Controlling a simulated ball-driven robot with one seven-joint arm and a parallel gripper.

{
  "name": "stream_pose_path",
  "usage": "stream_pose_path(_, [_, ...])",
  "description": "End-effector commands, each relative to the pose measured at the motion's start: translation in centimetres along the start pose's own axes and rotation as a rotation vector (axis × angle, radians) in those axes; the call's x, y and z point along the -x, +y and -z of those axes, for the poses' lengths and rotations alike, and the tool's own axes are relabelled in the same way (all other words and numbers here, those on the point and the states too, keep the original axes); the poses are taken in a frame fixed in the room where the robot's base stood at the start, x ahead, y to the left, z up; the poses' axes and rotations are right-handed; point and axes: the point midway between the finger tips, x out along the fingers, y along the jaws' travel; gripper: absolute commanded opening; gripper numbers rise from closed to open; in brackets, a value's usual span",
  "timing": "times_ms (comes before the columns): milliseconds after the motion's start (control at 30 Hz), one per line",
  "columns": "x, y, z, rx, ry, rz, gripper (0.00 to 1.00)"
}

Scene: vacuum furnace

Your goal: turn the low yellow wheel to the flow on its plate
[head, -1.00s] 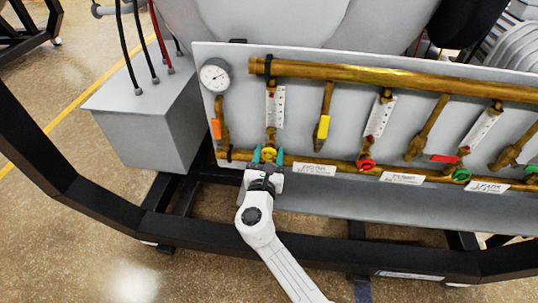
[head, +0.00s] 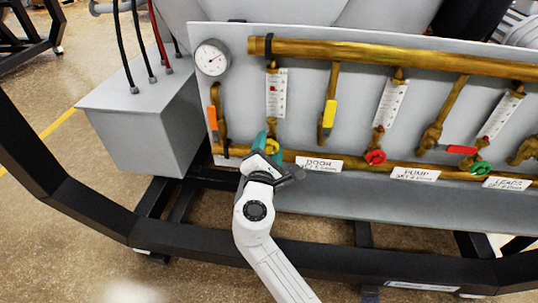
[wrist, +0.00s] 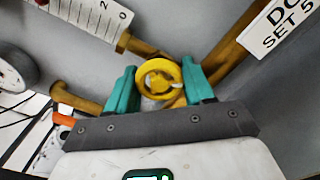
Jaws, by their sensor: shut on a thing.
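The low yellow wheel (head: 272,146) sits on the lower brass pipe, below a white flow scale (head: 276,93). In the wrist view the yellow wheel (wrist: 159,78) is a ring between two teal fingers. My gripper (head: 265,143) is shut on the wheel, one finger at each side of the rim, and its body is tilted. It also shows in the wrist view (wrist: 160,90). The white plate (head: 319,164), reading DOOR, is just right of the wheel; part of it, with "SET 5", shows in the wrist view (wrist: 284,24). The scale's reading is too small to tell.
A red wheel (head: 375,157) and a green wheel (head: 480,168) are further right on the same pipe. A yellow-handled valve (head: 328,114) and an orange-handled valve (head: 213,118) flank the scale. A round gauge (head: 212,57) is at upper left. The black frame rail (head: 340,255) runs below.

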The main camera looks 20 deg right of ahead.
Motion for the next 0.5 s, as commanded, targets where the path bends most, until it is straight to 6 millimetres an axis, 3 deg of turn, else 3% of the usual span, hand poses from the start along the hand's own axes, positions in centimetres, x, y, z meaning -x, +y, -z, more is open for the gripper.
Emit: stream_pose_path(500, [0.03,-0.31,0.38,-0.491,0.0,0.0,0.22])
